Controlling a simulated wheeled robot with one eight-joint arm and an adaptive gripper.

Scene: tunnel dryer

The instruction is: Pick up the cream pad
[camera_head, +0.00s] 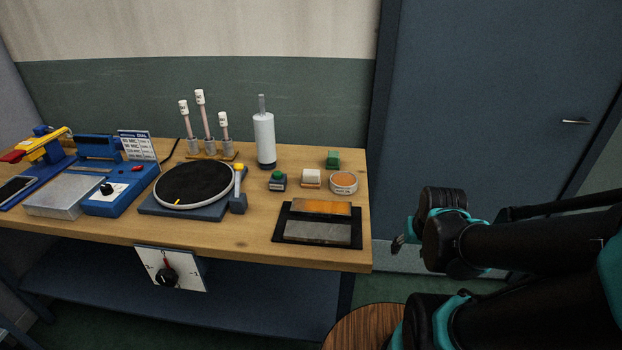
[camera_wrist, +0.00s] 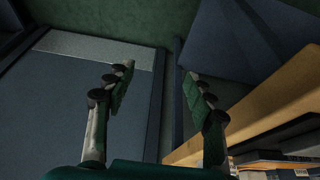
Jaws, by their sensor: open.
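The cream pad (camera_head: 311,178) is a small whitish block near the right end of the wooden workbench. It stands between a dark block with a green top and a round tin. My gripper (camera_head: 399,243) is to the right of the bench, beyond its right edge and apart from the pad. In the wrist view my gripper (camera_wrist: 158,80) shows two spread fingers with nothing between them. The pad cannot be made out in the wrist view.
On the workbench (camera_head: 250,245), a green block (camera_head: 333,158), green-topped block (camera_head: 278,181) and round orange-filled tin (camera_head: 343,183) surround the pad. A black tray (camera_head: 281,226) with two plates lies in front. A white cylinder (camera_head: 264,138) stands behind. A blue door (camera_head: 480,110) is right.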

